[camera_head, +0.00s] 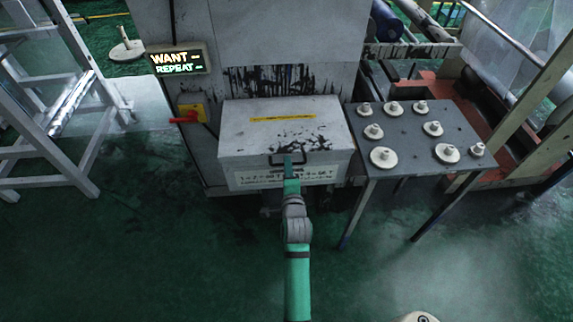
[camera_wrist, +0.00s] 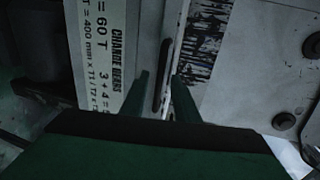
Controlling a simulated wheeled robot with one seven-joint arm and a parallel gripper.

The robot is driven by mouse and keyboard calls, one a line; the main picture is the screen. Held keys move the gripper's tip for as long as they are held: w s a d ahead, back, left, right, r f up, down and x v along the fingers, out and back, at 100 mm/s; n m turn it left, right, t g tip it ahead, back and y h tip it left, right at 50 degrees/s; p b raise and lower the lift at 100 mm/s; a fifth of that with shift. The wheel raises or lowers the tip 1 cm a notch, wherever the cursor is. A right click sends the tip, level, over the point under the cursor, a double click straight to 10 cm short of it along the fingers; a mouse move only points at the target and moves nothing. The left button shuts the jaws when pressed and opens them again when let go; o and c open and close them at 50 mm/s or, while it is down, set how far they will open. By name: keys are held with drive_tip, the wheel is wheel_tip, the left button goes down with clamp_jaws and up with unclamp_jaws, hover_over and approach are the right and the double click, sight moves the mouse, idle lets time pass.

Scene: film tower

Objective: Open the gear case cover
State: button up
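The gear case is a grey box against the machine front, with a shut, smudged cover (camera_head: 240,133) bearing a yellow strip. A dark bar handle (camera_head: 318,157) is on the cover's front edge; it also shows in the wrist view (camera_wrist: 165,62). My gripper (camera_head: 290,163) is at the handle, partly hiding it in the head view. In the wrist view my gripper (camera_wrist: 160,78) has its two green fingers spread, one on each side of the handle. Gaps show between the fingers and the bar, so it is not gripped.
A grey table (camera_head: 410,125) with several pale gears on pegs stands right of the case. A red-handled switch (camera_head: 190,114) is on the machine at left, below a lit sign (camera_head: 178,61).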

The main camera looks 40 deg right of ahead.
drive_tip(key=shift+x, duration=1.25)
drive_tip(key=shift+s, duration=0.1)
drive_tip(key=shift+c, duration=0.7)
